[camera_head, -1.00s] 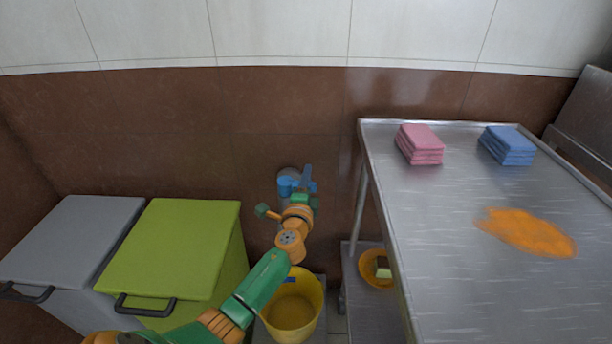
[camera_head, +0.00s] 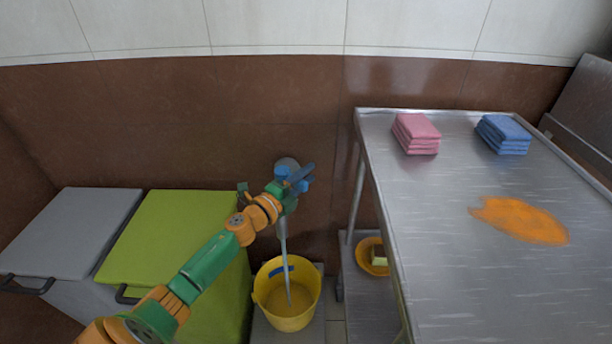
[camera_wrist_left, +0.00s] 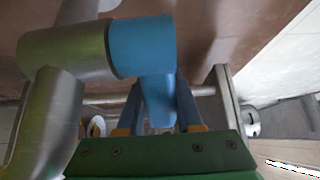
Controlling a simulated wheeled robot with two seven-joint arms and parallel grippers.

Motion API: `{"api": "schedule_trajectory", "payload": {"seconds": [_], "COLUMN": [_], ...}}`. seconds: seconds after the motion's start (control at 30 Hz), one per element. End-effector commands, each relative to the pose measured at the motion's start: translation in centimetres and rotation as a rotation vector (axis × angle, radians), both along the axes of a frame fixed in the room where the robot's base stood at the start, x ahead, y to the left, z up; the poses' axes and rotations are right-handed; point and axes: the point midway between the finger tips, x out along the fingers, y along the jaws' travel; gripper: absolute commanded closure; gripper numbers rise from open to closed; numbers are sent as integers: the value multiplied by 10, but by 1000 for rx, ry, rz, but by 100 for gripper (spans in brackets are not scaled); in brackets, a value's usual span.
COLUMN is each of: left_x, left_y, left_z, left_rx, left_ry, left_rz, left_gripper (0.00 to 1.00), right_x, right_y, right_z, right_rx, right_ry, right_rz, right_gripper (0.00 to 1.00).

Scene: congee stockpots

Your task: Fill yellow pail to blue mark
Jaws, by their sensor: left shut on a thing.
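The yellow pail (camera_head: 270,296) stands upright on a low grey surface below the wall tap. A blue mark (camera_head: 281,271) shows on its inner wall near the rim. A thin stream of water (camera_head: 284,247) falls from the tap into the pail. The water level looks low, below the blue mark. My left gripper (camera_head: 291,186) is at the blue tap handle (camera_head: 303,174), shut on it. In the left wrist view the blue handle (camera_wrist_left: 158,95) lies between the fingers, beside the metal tap body (camera_wrist_left: 62,55). My right gripper is not in view.
A steel table (camera_head: 450,260) stands at the right with pink cloths (camera_head: 416,134), blue cloths (camera_head: 503,135) and an orange spill (camera_head: 520,219). A yellow bowl with a sponge (camera_head: 371,256) sits on its lower shelf. Green (camera_head: 180,235) and grey (camera_head: 72,232) lidded bins stand left.

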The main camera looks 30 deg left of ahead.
Motion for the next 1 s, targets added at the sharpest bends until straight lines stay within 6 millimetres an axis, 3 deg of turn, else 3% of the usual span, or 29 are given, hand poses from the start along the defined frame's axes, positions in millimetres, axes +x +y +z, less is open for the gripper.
{"api": "schedule_trajectory", "payload": {"seconds": [0.37, 0.4, 0.5, 0.83, 1.0], "left_x": [-1, -1, 0, -3, -26], "left_y": [-1, -1, -1, 0, 2], "left_z": [-1, -1, -1, 0, 0], "left_rx": [-1, -1, -1, 0, 3], "left_ry": [3, 3, 2, 1, 5], "left_rz": [-6, -6, -6, -5, -6], "left_gripper": [100, 62, 36, 35, 35], "right_x": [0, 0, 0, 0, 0], "right_y": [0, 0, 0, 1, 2], "right_z": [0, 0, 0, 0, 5], "right_rx": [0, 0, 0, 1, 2], "right_ry": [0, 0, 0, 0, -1], "right_rz": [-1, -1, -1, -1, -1], "right_gripper": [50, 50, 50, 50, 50]}}
